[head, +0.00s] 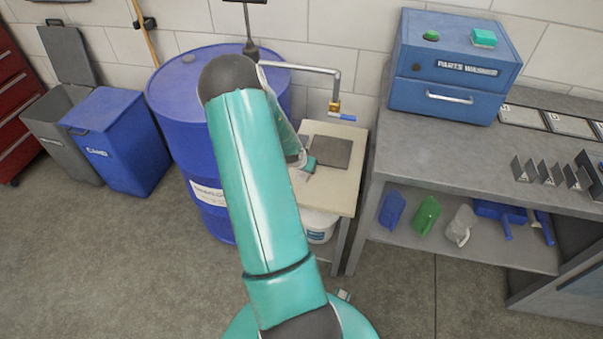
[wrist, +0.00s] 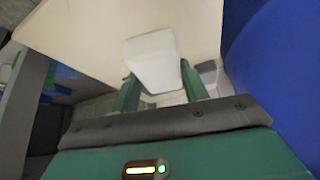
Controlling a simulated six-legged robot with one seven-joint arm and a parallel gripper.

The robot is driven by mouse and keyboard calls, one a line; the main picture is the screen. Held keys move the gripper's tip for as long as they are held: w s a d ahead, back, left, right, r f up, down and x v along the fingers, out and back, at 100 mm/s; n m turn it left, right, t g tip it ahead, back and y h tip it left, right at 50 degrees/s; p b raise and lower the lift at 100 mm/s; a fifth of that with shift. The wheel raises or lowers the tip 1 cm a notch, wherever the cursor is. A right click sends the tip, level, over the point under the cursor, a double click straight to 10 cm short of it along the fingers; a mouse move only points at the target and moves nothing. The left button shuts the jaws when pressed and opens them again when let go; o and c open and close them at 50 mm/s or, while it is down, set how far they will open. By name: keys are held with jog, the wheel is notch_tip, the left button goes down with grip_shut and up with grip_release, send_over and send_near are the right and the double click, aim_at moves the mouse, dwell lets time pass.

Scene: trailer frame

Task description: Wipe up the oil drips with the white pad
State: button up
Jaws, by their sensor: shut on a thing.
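The white pad (wrist: 152,58) is between the two green fingers of my gripper (wrist: 158,72) in the wrist view, and the gripper is shut on it. The pad shows over the pale top of a small table (wrist: 90,38), near one edge. I cannot tell whether it touches the top. In the head view my gripper (head: 306,165) is low at the left side of the small table (head: 344,187), partly behind my own arm. The pad is not clear there. No oil drips can be made out in either view.
A blue drum (head: 185,125) stands close left of the table, with a pipe and tap (head: 335,104) reaching over it. A dark grey plate (head: 331,152) lies on the table. A white bucket (head: 319,228) is underneath. A workbench (head: 420,150) with a blue parts washer (head: 450,75) stands right.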

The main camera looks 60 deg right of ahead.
jog(key=shift+w+r, duration=0.1)
jog(key=shift+r, duration=0.85)
